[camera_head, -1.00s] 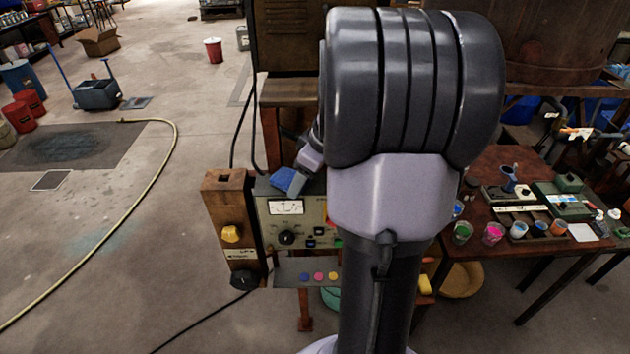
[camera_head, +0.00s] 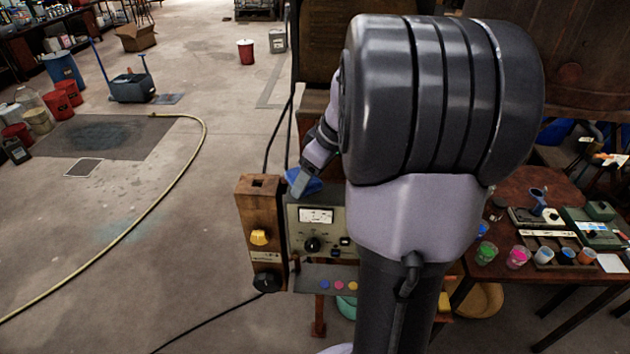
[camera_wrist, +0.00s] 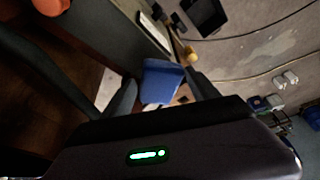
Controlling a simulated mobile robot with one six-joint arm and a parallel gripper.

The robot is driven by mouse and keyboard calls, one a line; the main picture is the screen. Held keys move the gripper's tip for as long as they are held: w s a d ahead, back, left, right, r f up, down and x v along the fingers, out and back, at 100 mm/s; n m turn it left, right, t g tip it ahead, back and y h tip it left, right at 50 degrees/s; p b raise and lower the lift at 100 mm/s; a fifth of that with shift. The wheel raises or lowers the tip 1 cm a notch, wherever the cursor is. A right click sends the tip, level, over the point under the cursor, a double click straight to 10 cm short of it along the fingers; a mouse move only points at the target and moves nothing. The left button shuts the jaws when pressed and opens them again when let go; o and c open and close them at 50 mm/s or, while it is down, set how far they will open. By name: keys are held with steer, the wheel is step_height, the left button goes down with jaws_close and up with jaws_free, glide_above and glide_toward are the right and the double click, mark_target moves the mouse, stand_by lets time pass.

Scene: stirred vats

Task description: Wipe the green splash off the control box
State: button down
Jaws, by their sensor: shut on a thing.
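The control box (camera_head: 328,228) is a grey-green panel with a white meter, a black knob and small switches. The back of my arm covers its right part. My gripper (camera_head: 301,183) is at the box's top left edge, shut on a blue cloth or sponge (camera_head: 312,187). In the wrist view the blue piece (camera_wrist: 162,80) sits between the two dark fingers of my gripper (camera_wrist: 160,92). I cannot tell whether it touches the box. I cannot make out the green splash; part of the panel is hidden.
A wooden post box (camera_head: 258,215) with a yellow knob stands left of the control box. A shelf with coloured buttons (camera_head: 330,280) juts out below. A table (camera_head: 520,185) with paint cups is at right. A hose (camera_head: 180,180) crosses the open floor at left.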

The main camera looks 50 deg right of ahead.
steer(key=shift+d+r+p, duration=0.2)
steer(key=shift+d+r, duration=0.05)
steer(key=shift+r, duration=0.35)
steer(key=shift+d+r+p, duration=0.2)
steer(key=shift+r, duration=0.35)
steer(key=shift+d+r, duration=0.1)
steer(key=shift+d, duration=0.2)
steer(key=shift+a, duration=0.15)
step_height(320, 180, up, 3)
steer(key=shift+s+f+p, duration=0.1)
steer(key=shift+p, duration=1.05)
steer(key=shift+f, duration=0.15)
